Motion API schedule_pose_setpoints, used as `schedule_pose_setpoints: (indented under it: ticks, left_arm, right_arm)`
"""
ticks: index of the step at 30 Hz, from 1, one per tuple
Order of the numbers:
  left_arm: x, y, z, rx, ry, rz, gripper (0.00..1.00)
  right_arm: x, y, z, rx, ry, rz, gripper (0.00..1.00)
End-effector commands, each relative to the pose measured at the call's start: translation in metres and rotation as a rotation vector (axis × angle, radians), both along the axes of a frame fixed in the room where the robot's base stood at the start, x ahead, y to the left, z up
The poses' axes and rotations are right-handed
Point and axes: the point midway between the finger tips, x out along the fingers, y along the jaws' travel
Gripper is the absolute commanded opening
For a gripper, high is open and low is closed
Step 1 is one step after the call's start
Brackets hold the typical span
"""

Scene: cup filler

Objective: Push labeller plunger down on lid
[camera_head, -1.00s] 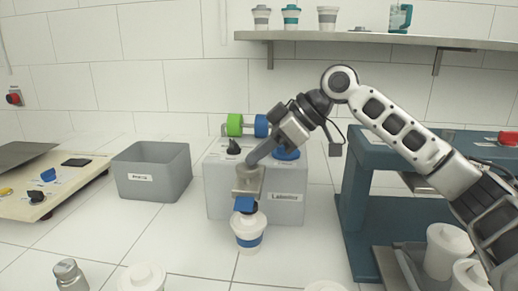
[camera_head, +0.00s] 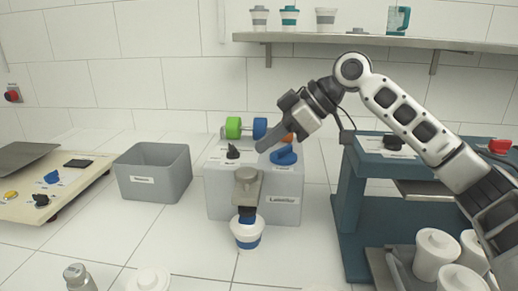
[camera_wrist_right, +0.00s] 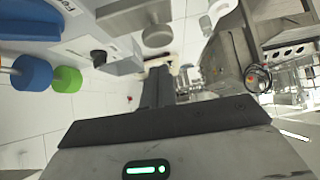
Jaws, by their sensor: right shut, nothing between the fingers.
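The labeller (camera_head: 283,211) is a grey box against the wall, with a bracket and a round grey plunger knob (camera_head: 246,174) at its front. Below the bracket is a dark stamp part (camera_head: 247,211). A white cup with a blue band (camera_head: 248,235) stands upright beneath it; a blue patch shows at its lid, partly hidden by the stamp. My right gripper (camera_head: 260,149) is shut and empty, above and slightly right of the knob, apart from it. A grey knob also shows in the wrist view (camera_wrist_right: 157,37), beyond the shut fingers. My left gripper is not in view.
Green (camera_head: 233,128) and blue rollers sit behind the labeller top, and a blue knob (camera_head: 283,156) is on it. A grey bin (camera_head: 153,187) stands left. A teal machine (camera_head: 350,215) stands right, beside several white cups. White counter is clear around the cup.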

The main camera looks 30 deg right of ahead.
Motion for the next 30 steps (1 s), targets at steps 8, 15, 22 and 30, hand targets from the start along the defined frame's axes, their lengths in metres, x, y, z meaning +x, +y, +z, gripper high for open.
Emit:
schedule_pose_setpoints:
  ticks: [8, 15, 22, 30]
  left_arm:
    - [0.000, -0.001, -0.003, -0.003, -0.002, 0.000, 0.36]
    - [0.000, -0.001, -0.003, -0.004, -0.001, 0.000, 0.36]
    - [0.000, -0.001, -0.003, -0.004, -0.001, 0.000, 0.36]
    - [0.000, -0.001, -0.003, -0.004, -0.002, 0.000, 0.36]
  right_arm:
    - [-0.022, -0.033, 0.037, 0.002, -0.003, -0.002, 0.00]
    - [-0.030, -0.042, 0.048, 0.003, -0.003, 0.001, 0.00]
    - [-0.030, -0.043, 0.049, 0.003, -0.003, 0.001, 0.00]
    - [-0.030, -0.042, 0.049, 0.003, -0.003, 0.001, 0.00]
